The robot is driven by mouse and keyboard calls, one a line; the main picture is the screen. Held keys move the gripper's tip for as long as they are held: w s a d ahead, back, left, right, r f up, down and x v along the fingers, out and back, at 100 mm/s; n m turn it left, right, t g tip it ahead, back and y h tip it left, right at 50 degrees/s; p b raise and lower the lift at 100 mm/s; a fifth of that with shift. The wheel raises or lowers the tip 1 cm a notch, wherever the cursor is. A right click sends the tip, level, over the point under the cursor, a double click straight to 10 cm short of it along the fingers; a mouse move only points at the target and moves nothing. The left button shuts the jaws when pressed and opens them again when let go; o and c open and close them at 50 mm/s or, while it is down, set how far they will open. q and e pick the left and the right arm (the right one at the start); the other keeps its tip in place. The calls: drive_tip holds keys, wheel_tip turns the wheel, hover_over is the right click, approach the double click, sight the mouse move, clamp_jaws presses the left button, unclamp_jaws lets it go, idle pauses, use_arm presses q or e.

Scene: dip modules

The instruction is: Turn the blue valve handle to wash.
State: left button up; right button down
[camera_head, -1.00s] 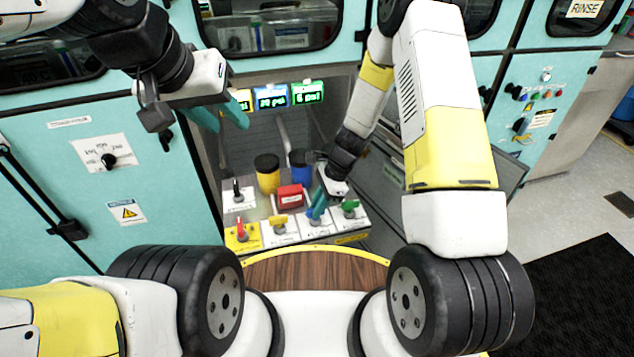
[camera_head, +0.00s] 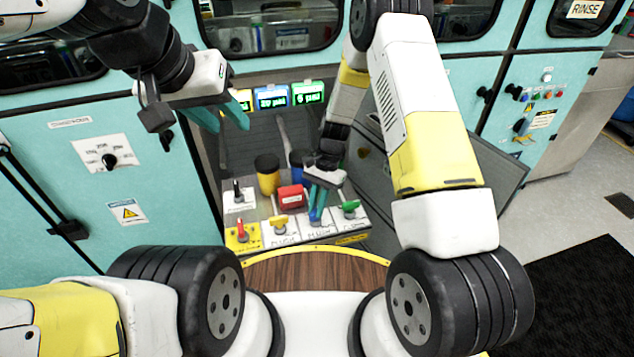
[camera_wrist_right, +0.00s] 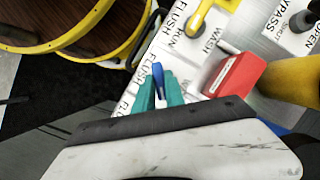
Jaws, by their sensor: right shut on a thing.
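The blue valve handle (camera_wrist_right: 159,78) shows in the right wrist view between the teal fingers of my right gripper (camera_wrist_right: 158,94). The right gripper is shut on it. In the head view the right gripper (camera_head: 317,205) reaches down to the front row of valves, and its fingers largely hide the blue handle. In the wrist view FLUSH is readable beside the handle; its other labels are partly covered, so I cannot tell its exact setting. My left gripper (camera_head: 221,117) is open and empty, raised at the left, away from the valves.
A yellow handle (camera_head: 278,222), a red handle (camera_head: 241,230) and a green handle (camera_head: 349,207) share the panel. A red box (camera_head: 291,196) and a yellow cylinder (camera_head: 267,174) stand behind. Lit pressure displays (camera_head: 272,97) hang above. A curved wooden ledge (camera_head: 318,275) lies in front.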

drive_tip(key=n+h, duration=0.1)
drive_tip(key=n, duration=0.3)
drive_tip(key=shift+w+a+n+g+h, duration=0.1)
drive_tip(key=shift+a+n+g+h, duration=0.05)
drive_tip(key=shift+n+g+h, duration=0.2)
drive_tip(key=n+h, duration=0.1)
drive_tip(key=n, duration=0.3)
drive_tip(key=shift+a+n+h, duration=0.1)
drive_tip(key=shift+n+h, duration=0.15)
drive_tip(key=shift+h, duration=0.1)
drive_tip(key=c, duration=1.4)
unclamp_jaws()
drive_tip(key=v, duration=0.7)
drive_tip(key=shift+r, duration=0.45)
drive_tip(key=shift+a, duration=0.1)
